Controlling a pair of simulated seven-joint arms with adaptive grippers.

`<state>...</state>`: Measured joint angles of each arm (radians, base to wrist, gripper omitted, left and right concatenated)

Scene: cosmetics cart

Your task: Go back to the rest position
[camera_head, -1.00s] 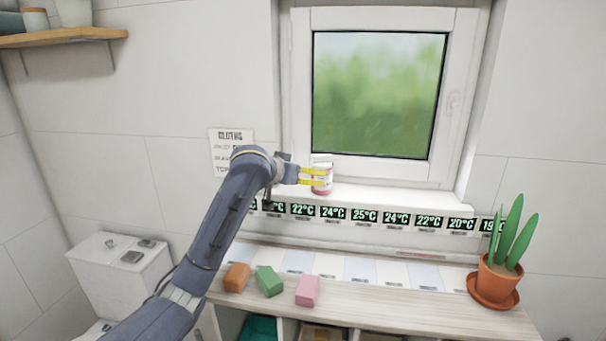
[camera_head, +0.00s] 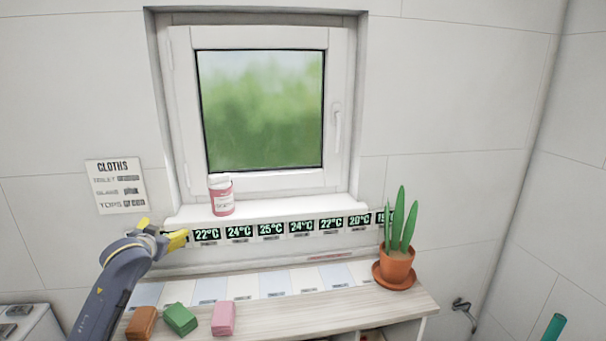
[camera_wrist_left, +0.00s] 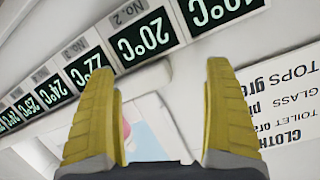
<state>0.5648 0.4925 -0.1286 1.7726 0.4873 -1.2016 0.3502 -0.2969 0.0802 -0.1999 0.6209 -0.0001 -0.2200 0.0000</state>
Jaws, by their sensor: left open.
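My left gripper (camera_head: 176,238) is in front of the wall at the left end of the row of temperature labels, below and left of the window sill. In the left wrist view its two yellow fingers (camera_wrist_left: 160,112) are spread apart with nothing between them. A pink and white jar (camera_head: 221,196) stands upright on the left part of the window sill (camera_head: 290,206), apart from the gripper. My right gripper is not in view.
Brown (camera_head: 141,322), green (camera_head: 180,318) and pink (camera_head: 223,318) blocks lie on the wooden counter (camera_head: 330,312). A potted plant (camera_head: 396,262) stands at its right end. A cloths sign (camera_head: 116,186) hangs on the left wall.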

